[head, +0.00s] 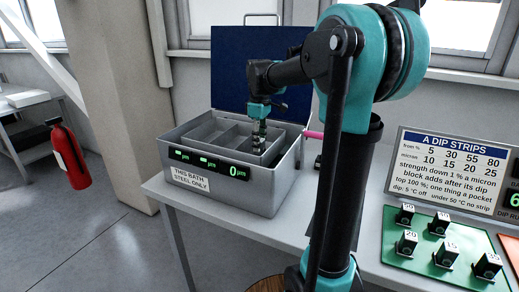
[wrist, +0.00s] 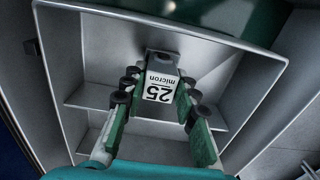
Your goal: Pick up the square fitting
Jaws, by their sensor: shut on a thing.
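My gripper (head: 259,128) reaches down into the open grey bath box in the head view. In the wrist view my gripper (wrist: 160,80) has its green and black fingers closed on both sides of a small pale block (wrist: 159,90) marked "25 micron", its label upside down. A dark part shows behind the block's upper edge. The block is inside a walled grey compartment; whether it touches the floor I cannot tell. No separate thing can be made out for certain as the square fitting.
The bath box (head: 222,196) has inner dividers, a raised blue lid (head: 240,70) and a "steel only" label. At right, a green tray (head: 415,262) holds several numbered blocks below a dip strips sign (head: 450,168). A red extinguisher (head: 68,155) hangs at left.

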